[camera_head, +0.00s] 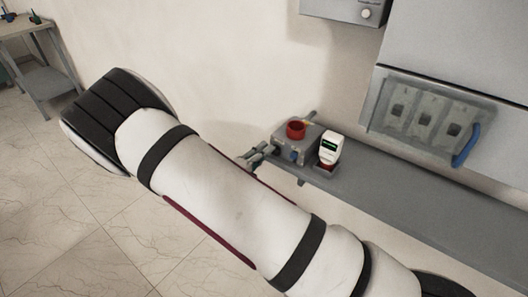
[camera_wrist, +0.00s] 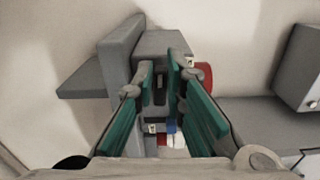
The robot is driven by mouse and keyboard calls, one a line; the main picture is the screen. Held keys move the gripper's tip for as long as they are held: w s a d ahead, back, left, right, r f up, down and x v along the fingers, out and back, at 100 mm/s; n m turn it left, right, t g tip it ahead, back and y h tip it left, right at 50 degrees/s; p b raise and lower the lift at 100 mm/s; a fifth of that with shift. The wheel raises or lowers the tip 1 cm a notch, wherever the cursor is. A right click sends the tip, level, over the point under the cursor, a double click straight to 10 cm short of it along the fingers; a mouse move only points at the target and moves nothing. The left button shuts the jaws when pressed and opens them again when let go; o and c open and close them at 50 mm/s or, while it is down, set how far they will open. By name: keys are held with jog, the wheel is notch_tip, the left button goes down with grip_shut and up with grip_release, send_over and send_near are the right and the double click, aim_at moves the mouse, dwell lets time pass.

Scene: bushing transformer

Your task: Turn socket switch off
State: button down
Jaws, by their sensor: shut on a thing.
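A grey socket box (camera_head: 293,143) with a round red cap (camera_head: 296,129) on top and a blue part sits at the left end of the grey shelf. In the wrist view the box (camera_wrist: 163,43) lies straight ahead, with the red cap (camera_wrist: 204,74) at its right. My gripper (camera_wrist: 160,68) has its green-padded fingers on either side of a small dark switch (camera_wrist: 159,84) on the box face, shut on it. In the head view my gripper (camera_head: 256,156) is at the box's left side, partly hidden by my arm. The switch itself is hidden there.
A white handheld device (camera_head: 330,147) with a dark display stands beside the box. The grey shelf (camera_head: 430,200) runs right along the wall, below a panel with several switches (camera_head: 425,115) and a blue handle (camera_head: 466,146). A small table (camera_head: 42,75) stands far left. Floor is clear.

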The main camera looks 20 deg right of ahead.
jog(key=shift+a+f+n, duration=0.1)
jog(key=shift+n, duration=0.2)
jog(key=c, duration=1.6)
grip_release()
jog(key=shift+c, duration=0.2)
jog(key=v, duration=1.2)
